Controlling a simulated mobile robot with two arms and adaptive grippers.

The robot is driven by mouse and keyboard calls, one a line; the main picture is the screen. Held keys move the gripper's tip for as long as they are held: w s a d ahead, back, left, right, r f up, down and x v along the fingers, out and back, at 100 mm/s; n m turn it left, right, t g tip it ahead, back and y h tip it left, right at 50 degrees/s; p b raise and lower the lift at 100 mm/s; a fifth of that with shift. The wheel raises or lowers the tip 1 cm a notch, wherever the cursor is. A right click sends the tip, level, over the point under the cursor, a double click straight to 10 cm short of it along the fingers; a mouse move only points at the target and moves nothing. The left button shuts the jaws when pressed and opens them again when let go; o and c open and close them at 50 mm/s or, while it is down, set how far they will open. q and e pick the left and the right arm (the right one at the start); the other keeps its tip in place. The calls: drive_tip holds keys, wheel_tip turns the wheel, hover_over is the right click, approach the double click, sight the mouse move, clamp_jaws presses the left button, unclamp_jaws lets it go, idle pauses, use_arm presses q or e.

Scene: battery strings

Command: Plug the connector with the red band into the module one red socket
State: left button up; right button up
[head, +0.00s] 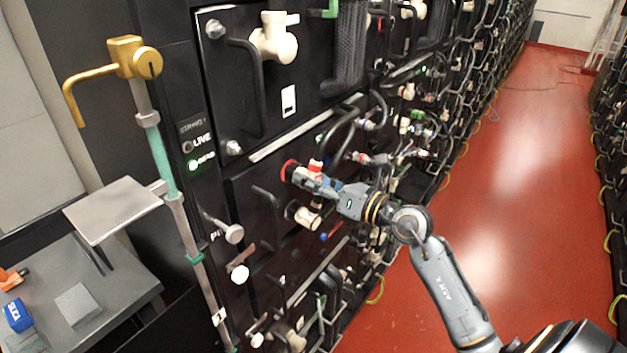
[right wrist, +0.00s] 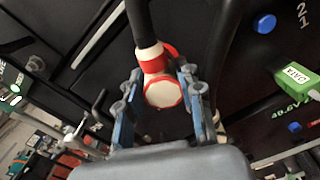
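The connector with the red band (right wrist: 164,92) is cream-white with a black cable running up from it. It sits between the two fingers of my right gripper (right wrist: 163,105), which appear closed on its sides. In the head view my right gripper (head: 305,176) is at the front of the lower black module, and the connector (head: 315,166) shows partly behind the fingers. A red ring, apparently the red socket (head: 289,170), is just left of the fingertips. In the wrist view, red shows behind the connector. Whether the connector is seated in the socket is hidden. My left gripper is not in view.
A cream connector (head: 303,216) is on the module just below my gripper. Black handles and cables crowd the rack to the right. A brass-topped stand (head: 132,60) and a grey table (head: 130,286) are at the left. The red floor (head: 500,170) is clear.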

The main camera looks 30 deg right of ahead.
drive_tip(key=o, duration=0.4)
drive_tip(key=shift+w, duration=0.1)
drive_tip(key=shift+c, duration=0.2)
drive_tip(key=shift+w+a, duration=0.1)
drive_tip(key=shift+a, duration=0.05)
drive_tip(key=shift+f, duration=0.1)
drive_tip(key=v, duration=1.2)
